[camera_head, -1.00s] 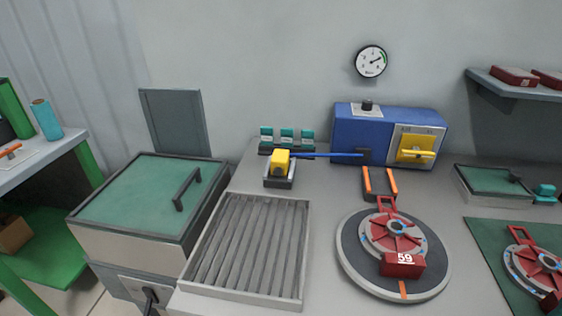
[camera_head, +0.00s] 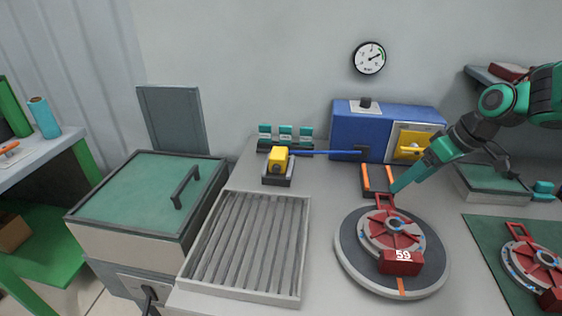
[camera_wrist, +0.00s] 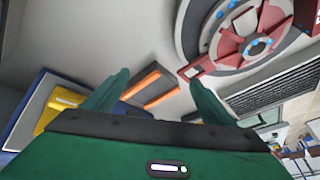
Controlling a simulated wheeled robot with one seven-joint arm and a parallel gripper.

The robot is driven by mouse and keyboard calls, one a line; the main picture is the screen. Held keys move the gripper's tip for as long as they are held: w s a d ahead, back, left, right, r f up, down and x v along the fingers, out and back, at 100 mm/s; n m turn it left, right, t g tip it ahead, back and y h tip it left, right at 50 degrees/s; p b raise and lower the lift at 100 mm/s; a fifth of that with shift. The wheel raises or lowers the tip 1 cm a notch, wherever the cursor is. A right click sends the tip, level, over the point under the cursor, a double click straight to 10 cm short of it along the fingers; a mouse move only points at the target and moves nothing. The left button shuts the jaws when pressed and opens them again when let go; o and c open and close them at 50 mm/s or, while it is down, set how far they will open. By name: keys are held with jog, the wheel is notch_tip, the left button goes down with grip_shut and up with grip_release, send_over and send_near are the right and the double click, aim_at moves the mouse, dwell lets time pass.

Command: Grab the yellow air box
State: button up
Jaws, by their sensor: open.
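A small yellow box (camera_head: 278,158) sits on a dark and grey stand at the back centre of the bench. A blue hose or rod (camera_head: 322,153) runs right from it to a blue machine (camera_head: 357,130). A yellow panel with a handle (camera_head: 409,148) is on that machine's front and shows at the left of the wrist view (camera_wrist: 58,106). My gripper (camera_head: 395,189) is over the bench, right of the yellow box and well apart from it. In the wrist view its two green fingers (camera_wrist: 158,79) are spread and empty, with the orange-edged fork (camera_wrist: 152,86) showing between them.
A round turntable (camera_head: 352,262) carries a red wheel-like part marked 59 (camera_head: 390,235), just below my gripper in the picture. A slatted grey tray (camera_head: 304,240) lies in front of the yellow box. Teal items (camera_head: 286,135) stand behind it. A wall shelf is at the upper right.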

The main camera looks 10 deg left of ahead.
aim_at(279, 152)
jog(key=w+a+n+y, duration=0.1)
jog(key=w+a, duration=0.1)
jog(key=a, duration=0.2)
jog(key=w+a+n+y, duration=0.1)
jog(key=a+n, duration=0.1)
jog(key=a, duration=0.3)
jog(key=w+a+n+y, duration=0.2)
jog(key=a, duration=0.2)
jog(key=shift+w+a+f+g, duration=0.2)
jog(key=shift+w+g, duration=0.15)
jog(key=shift+g, duration=0.05)
jog(key=a+n+y, duration=0.1)
jog(key=a, duration=0.5)
jog(key=w+a+n+g+y, duration=0.1)
jog(key=a+n+y, duration=0.1)
jog(key=a, duration=0.4)
jog(key=a+n+g+y, duration=0.1)
jog(key=a+n, duration=0.1)
jog(key=a, duration=0.3)
jog(key=shift+w+a+r+y, duration=0.15)
jog(key=shift+a+r+y, duration=0.1)
jog(key=shift+a+y, duration=0.15)
jog(key=shift+w+x, duration=0.15)
jog(key=shift+x, duration=1.15)
jog(key=shift+w+x, duration=0.1)
jog(key=shift+x, duration=1.2)
jog(key=c, duration=1.3)
jog(key=shift+r, duration=0.1)
